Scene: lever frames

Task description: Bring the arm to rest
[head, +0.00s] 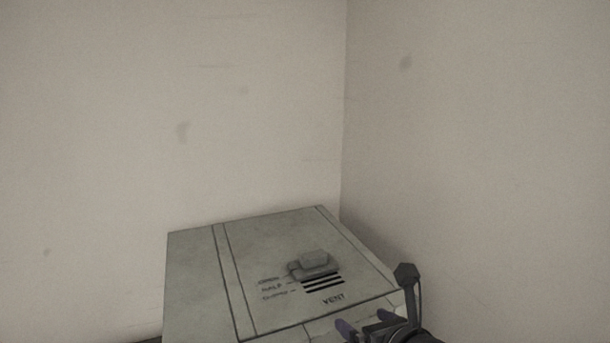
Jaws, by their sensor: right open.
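A grey sliding knob (314,259) sits on the top face of a grey-green box in the head view. Dark slots (323,283) lie just in front of it, with the word VENT below them. My right gripper (364,323) is at the bottom edge, right of centre. It is open, with purple fingertips, nearer to me than the knob and apart from it. My left gripper is not in view.
The box (193,270) stands near the corner of two plain, stained walls, the left wall (170,120) and the right wall (480,150). The space above the box is clear. My right wrist covers part of the box's near right corner.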

